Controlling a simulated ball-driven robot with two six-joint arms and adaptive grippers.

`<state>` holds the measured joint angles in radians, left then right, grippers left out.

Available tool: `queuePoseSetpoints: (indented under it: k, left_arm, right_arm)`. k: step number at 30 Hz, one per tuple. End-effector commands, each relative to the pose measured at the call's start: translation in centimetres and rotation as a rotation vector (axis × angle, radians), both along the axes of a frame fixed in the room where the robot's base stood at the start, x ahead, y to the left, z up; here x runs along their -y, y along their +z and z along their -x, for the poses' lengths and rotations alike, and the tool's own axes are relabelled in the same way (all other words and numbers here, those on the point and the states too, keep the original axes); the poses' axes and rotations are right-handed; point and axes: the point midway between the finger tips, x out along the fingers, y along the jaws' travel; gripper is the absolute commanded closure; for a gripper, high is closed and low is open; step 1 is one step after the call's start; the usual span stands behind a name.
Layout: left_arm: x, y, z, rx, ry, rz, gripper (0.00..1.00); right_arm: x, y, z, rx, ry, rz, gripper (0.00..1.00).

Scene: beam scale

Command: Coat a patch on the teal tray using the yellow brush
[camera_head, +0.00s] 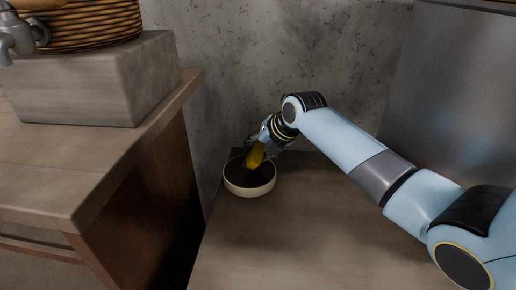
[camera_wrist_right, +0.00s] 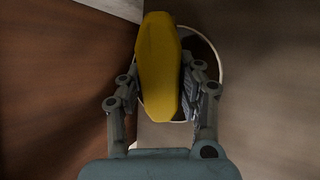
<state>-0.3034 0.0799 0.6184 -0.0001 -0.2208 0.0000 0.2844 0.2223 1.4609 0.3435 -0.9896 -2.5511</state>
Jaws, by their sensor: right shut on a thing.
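The yellow brush (camera_head: 255,155) is held by my right gripper (camera_head: 264,144) over a round cream bowl (camera_head: 250,190) with a dark inside. In the right wrist view the yellow brush (camera_wrist_right: 158,65) lies between the two fingers of my right gripper (camera_wrist_right: 160,98), which is shut on it. The bowl's pale rim (camera_wrist_right: 222,75) shows behind the brush there. The brush's lower end is over or inside the bowl; I cannot tell if it touches the contents. The teal tray is not seen in either view.
The bowl stands at the far left corner of a low wooden table (camera_head: 300,230). The near tabletop is clear.

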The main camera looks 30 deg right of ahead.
Motion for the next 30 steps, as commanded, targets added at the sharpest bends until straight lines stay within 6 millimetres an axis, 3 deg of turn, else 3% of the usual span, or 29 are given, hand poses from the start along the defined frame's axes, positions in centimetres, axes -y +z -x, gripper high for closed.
queuePoseSetpoints:
  k: [30]
  left_arm:
    - [0.0, -0.6, -0.2, 0.003, 0.0, 0.0, 0.07]
  right_arm:
    - [0.0, -1.0, 0.0, 0.0, 0.0, 0.0, 0.91]
